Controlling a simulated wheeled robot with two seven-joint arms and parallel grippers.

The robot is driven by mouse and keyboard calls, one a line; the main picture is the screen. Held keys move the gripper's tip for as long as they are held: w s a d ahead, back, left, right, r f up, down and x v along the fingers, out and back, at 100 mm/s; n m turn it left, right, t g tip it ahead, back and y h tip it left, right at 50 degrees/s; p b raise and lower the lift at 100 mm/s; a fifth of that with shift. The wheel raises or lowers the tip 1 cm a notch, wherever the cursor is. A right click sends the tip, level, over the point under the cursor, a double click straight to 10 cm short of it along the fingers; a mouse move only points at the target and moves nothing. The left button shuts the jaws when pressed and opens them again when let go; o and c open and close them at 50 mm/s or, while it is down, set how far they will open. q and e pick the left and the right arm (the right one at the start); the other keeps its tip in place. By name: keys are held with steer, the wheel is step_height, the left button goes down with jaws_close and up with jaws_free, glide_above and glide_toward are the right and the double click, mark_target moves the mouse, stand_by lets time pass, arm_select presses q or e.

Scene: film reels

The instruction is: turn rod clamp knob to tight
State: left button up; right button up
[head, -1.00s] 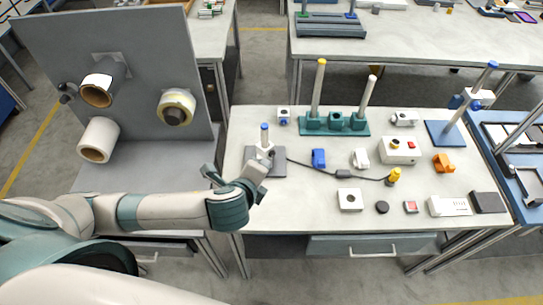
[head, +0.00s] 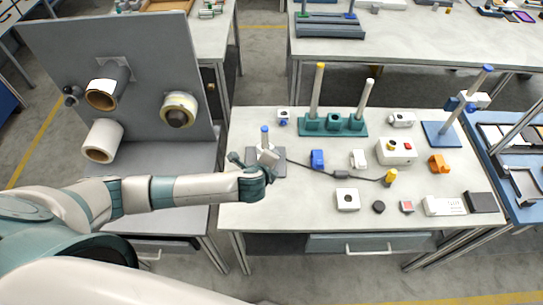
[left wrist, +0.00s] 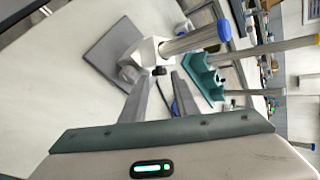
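A rod stand with a grey base plate (head: 280,168) and an upright blue-tipped rod (head: 265,137) stands at the table's left end. A white clamp (left wrist: 147,51) sits on the rod, with a small dark knob (left wrist: 160,71) facing my gripper in the left wrist view. My left gripper (head: 253,160) is beside the stand in the head view. In the left wrist view its fingers (left wrist: 160,88) are apart, with the knob just beyond the gap between their tips; I cannot tell whether they touch it. My right gripper is not in view.
A teal base (head: 340,131) with two tall rods stands at the back of the table. A second rod stand with a blue base (head: 440,137) is at the right. A black cable runs past the stand to a yellow plug (head: 390,176). A grey panel with rolls (head: 100,141) stands left.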

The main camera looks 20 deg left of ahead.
arm_select(q)
steer(key=shift+x, duration=0.8)
steer(key=shift+c, duration=0.7)
jaws_close()
